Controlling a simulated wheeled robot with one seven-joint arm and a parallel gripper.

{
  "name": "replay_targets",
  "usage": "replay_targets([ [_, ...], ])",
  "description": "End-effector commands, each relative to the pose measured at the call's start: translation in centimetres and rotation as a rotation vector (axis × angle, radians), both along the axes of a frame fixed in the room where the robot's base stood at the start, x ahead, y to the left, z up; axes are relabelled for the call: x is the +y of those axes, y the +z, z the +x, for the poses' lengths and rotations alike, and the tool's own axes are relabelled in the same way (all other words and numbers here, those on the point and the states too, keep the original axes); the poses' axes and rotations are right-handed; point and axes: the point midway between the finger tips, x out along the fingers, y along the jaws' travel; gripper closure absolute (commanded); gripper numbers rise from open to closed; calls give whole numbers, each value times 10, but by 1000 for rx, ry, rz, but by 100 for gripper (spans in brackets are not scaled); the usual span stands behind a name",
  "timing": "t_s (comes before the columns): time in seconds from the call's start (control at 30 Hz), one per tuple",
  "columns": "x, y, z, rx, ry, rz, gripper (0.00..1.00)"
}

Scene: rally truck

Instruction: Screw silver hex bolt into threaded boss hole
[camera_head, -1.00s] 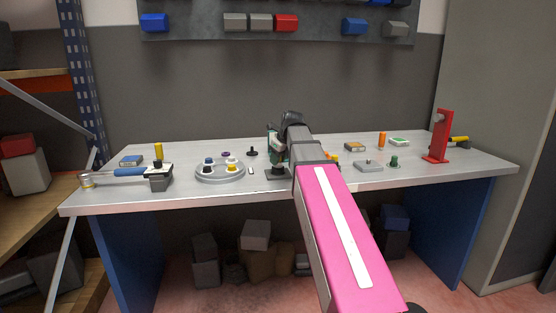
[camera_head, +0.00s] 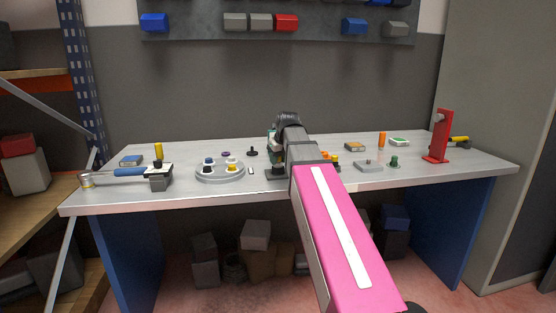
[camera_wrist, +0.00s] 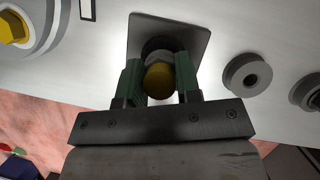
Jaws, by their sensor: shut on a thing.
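In the wrist view my gripper (camera_wrist: 160,75) has its two green fingers closed on the sides of a hex bolt (camera_wrist: 159,60). The bolt has a silver-grey body and a rounded, dull yellow end facing the camera. It is lined up over a dark round boss (camera_wrist: 157,43) on a dark square plate (camera_wrist: 186,32). The bolt covers the hole, so I cannot tell how deep it sits. In the head view the dark plate (camera_head: 274,177) shows at the bench's front edge, while my arm hides the bolt and fingertips.
A grey round tray (camera_head: 220,177) with coloured knobs stands left of the plate. A dark ring (camera_wrist: 247,75) lies right of it in the wrist view. A red stand (camera_head: 441,135) is at the bench's right. A blue-handled tool (camera_head: 130,172) lies at the left.

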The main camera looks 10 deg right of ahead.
Motion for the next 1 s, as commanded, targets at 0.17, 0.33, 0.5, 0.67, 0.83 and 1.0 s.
replay_targets([
  [0.17, -1, 0, 0, 0, -3, -1, 82],
  [0.33, 0, 0, 0, -1, -61, -3, 82],
  [0.5, 0, 0, 0, -2, -147, -2, 82],
  [0.67, 0, 0, 1, -2, -152, -1, 82],
  [0.83, 0, 0, 0, -1, -151, -1, 52],
  [1.0, 0, 0, 0, 0, -150, -1, 52],
])
